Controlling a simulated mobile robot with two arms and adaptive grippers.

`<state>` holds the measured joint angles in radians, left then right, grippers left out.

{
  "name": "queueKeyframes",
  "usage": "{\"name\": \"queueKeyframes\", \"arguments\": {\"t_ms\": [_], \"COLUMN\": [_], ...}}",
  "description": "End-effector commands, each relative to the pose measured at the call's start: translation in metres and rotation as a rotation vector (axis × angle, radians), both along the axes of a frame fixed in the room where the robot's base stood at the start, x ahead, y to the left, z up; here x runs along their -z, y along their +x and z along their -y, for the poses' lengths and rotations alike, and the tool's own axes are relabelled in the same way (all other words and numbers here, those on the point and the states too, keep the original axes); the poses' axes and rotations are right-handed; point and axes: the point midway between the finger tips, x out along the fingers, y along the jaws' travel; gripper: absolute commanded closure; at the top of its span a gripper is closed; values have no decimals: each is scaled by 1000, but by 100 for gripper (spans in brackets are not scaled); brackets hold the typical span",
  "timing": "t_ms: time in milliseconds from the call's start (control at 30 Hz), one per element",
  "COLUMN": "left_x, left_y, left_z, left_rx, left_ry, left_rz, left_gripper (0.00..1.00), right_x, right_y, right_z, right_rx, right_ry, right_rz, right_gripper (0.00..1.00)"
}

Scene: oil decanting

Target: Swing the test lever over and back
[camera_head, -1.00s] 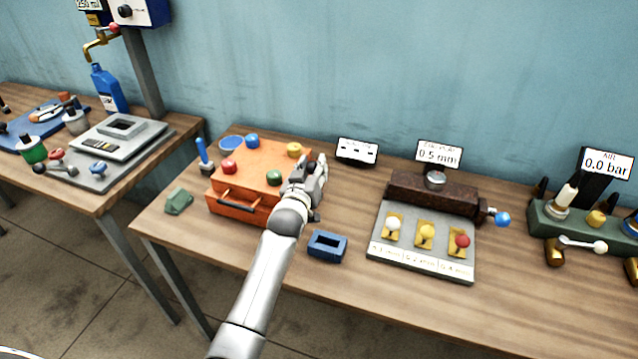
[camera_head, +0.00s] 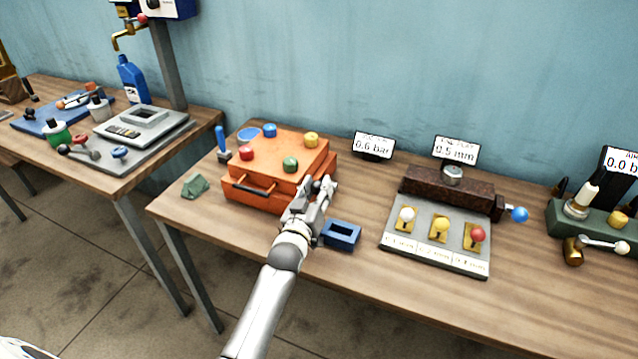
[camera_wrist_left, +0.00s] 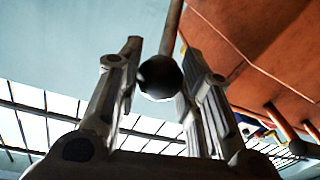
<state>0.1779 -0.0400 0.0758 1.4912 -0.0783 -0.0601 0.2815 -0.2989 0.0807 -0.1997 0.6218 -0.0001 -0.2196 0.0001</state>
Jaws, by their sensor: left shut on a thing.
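My left gripper (camera_head: 322,192) is at the box's front right side in the head view and hides the lever there. In the wrist view the fingers of my left gripper (camera_wrist_left: 163,65) stand on both sides of the knob, shut on it. My right gripper is in neither view.
A blue open block (camera_head: 341,235) lies close right of my left gripper. A small display (camera_head: 373,145) behind the box reads 0.6 bar. A grey panel (camera_head: 430,259) with three coloured levers stands further right.

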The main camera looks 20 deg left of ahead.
Motion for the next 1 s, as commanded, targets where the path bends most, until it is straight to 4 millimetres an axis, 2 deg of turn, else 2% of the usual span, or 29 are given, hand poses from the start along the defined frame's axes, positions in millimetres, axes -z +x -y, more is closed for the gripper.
{"name": "queueKeyframes", "arguments": {"t_ms": [33,567,600,767,1000], "left_x": [10,14,14,11,8], "left_y": [-2,-4,-4,-3,-3], "left_z": [0,0,0,0,0], "left_rx": [0,-1,-1,-1,-1], "left_ry": [-1,-1,-1,0,-1], "left_rz": [-19,-21,-21,-16,-8], "left_gripper": [100,100,64,44,44], "right_x": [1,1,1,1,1], "right_y": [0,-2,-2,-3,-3], "right_z": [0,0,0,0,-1], "right_rx": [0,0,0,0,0], "right_ry": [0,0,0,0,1], "right_rz": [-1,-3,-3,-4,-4], "right_gripper": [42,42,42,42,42]}}
